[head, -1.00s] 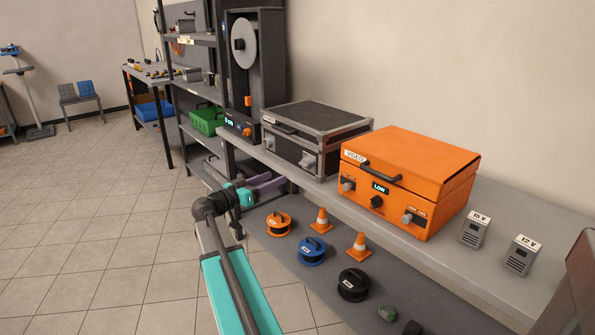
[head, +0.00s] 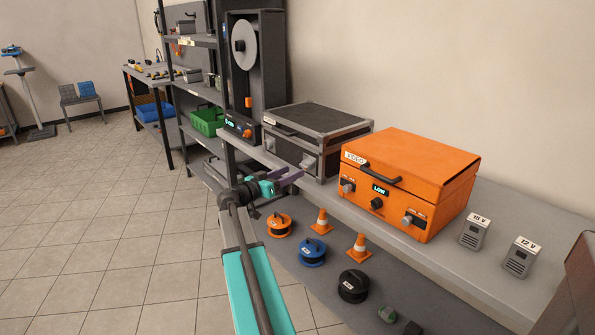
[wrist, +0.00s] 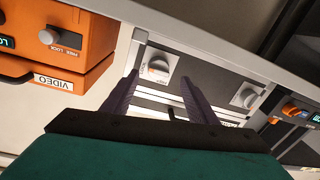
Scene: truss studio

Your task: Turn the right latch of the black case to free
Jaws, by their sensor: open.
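The black case (head: 318,128) with grey metal edges stands on the shelf top, left of the orange case. Its right latch (head: 309,162) is a light grey knob on the front face, just beyond my gripper (head: 292,176). In the wrist view, which is turned over, this right latch (wrist: 158,67) shows between my two purple fingertips (wrist: 164,74), nearer the left one. The fingers are open and empty, and I cannot tell how far short of the knob they are. The left latch (wrist: 247,96) is right of the fingers there.
The orange VIDEO case (head: 410,180) stands close to the right of the black case. A reel machine (head: 254,80) stands at its left. Reels and cones, such as the blue reel (head: 312,252), sit on the lower shelf under my arm. The floor at left is clear.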

